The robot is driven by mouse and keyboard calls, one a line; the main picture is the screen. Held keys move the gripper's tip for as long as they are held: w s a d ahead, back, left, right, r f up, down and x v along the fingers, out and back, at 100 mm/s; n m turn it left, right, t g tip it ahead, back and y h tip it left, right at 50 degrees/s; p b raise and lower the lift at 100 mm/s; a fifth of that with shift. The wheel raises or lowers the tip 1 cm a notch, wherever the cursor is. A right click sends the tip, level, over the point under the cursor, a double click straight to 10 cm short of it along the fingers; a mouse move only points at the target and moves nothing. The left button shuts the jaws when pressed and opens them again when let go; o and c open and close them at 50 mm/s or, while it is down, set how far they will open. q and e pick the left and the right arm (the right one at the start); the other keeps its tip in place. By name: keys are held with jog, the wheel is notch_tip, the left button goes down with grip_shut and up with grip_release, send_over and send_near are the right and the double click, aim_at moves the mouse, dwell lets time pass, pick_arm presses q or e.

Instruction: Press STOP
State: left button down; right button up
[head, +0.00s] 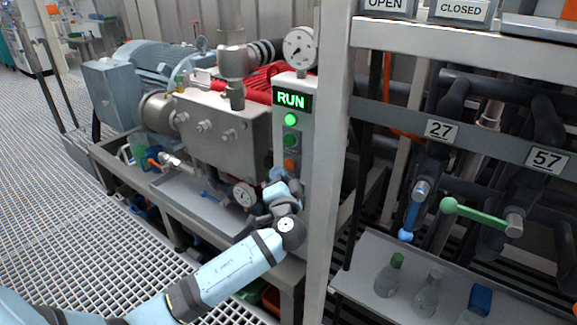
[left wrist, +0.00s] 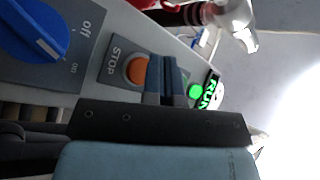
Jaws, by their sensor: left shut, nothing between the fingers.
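The orange STOP button (head: 291,165) is the lowest round one on the grey control panel. In the left wrist view it (left wrist: 138,70) sits on a dark plate lettered STOP, with its face uncovered. My left gripper (head: 279,178) is in front of the panel, just below the button in the head view. In the left wrist view the closed fingertips (left wrist: 165,65) are beside the button, on the green lamp's side, and appear to cover the green button. They hold nothing. Whether they touch the panel I cannot tell. My right gripper is not in view.
A lit RUN sign (head: 291,101) and a glowing green lamp (head: 291,119) are above the green button (head: 291,140). A blue off/on knob (left wrist: 35,30) is near the STOP plate.

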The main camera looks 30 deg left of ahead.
pick_arm(q)
jog(key=shift+w, duration=0.1)
dwell(0.4)
jog(key=shift+w+b, duration=0.3)
jog(key=shift+w, duration=0.4)
dwell(0.6)
jog(key=shift+s, duration=0.8)
jog(key=shift+s, duration=0.15)
jog(key=shift+s+a, duration=0.15)
jog(key=shift+s, duration=2.2)
